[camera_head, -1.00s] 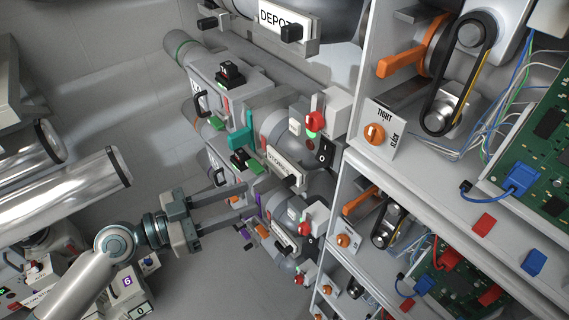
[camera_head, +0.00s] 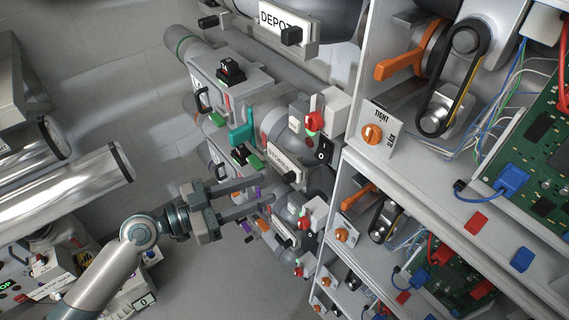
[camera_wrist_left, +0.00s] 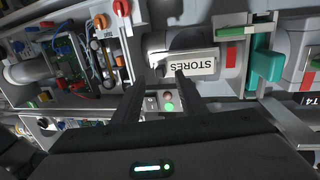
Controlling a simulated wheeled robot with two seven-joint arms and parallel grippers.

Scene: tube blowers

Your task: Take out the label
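The white STORES label (camera_head: 284,163) sits in a grey holder on the front of a middle blower tube in the head view. It also shows in the left wrist view (camera_wrist_left: 197,64), upside down, just beyond the fingertips. A DEPOT label (camera_head: 272,18) is on the upper tube. My left gripper (camera_head: 262,193) is open, with two dark parallel fingers pointing right, just below the STORES label in the head view. In the wrist view the fingers (camera_wrist_left: 161,80) have a gap with nothing held in it. Whether a fingertip touches the holder cannot be told. My right gripper is not in view.
A red knob (camera_head: 315,121) and a black rocker switch (camera_head: 325,150) sit close to the label. A teal lever (camera_head: 242,132) is on its left. White shelves (camera_head: 375,148) with belts, orange handles and circuit boards stand at right. Free room lies left of the tubes.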

